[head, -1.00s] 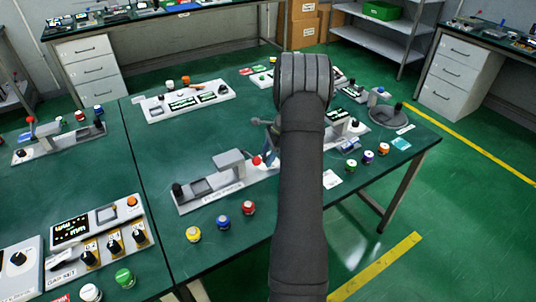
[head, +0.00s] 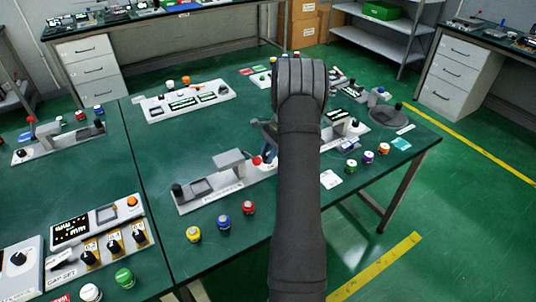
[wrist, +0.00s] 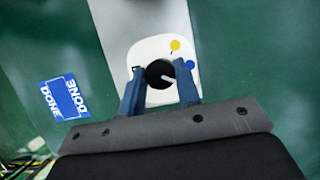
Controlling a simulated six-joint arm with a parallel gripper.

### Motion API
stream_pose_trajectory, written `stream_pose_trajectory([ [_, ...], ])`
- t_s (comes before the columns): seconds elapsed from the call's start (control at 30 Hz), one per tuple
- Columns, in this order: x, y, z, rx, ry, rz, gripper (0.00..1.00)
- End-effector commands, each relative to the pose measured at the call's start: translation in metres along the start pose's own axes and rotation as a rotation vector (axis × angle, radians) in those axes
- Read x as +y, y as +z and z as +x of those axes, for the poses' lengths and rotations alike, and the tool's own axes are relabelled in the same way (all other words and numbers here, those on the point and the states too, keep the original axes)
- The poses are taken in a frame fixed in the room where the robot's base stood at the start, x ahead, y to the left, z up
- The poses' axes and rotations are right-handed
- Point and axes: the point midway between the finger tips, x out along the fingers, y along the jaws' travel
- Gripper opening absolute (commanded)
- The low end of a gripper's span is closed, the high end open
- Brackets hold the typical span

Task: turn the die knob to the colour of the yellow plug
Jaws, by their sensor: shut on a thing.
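The die knob (wrist: 157,70) is round and black with a white pointer line, on a white plate in the wrist view. Its pointer slants toward the right finger. A yellow dot (wrist: 175,45) lies above right of the knob and a blue dot (wrist: 190,64) to its right. My gripper (wrist: 159,67) is shut on the knob, one blue finger on each side. The fingers may hide other marks. In the head view my arm hides the knob. The yellow plug (head: 193,234) stands on the table's front part, left of a blue plug (head: 223,222) and a red plug (head: 249,208).
A blue DONE card (wrist: 63,97) lies left of the knob plate. A long grey fixture (head: 205,190) with a raised block and a red ball (head: 257,160) stands beside my arm. Several coloured plugs stand at the right. The table's middle left is clear.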

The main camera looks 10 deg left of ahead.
Motion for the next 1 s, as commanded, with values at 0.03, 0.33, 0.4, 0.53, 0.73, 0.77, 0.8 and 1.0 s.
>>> stream_pose_trajectory([
  [0.03, -0.0008, -0.0004, -0.0002, 0.001, 0.017, -0.039, 0.08],
  [0.33, -0.0027, 0.0001, -0.0004, 0.002, 0.126, -0.305, 0.08],
  [0.4, -0.0028, 0.0004, -0.0005, 0.001, 0.151, -0.366, 0.08],
  [0.53, -0.0034, 0.0007, -0.0001, 0.001, 0.199, -0.480, 0.08],
  [0.73, -0.0044, 0.0012, -0.0003, 0.002, 0.271, -0.656, 0.08],
  [0.77, -0.0045, 0.0012, -0.0004, 0.003, 0.282, -0.683, 0.08],
  [0.8, -0.0047, 0.0015, -0.0003, 0.003, 0.297, -0.718, 0.08],
  [1.0, -0.0055, 0.0023, 0.0000, 0.003, 0.369, -0.893, 0.08],
])
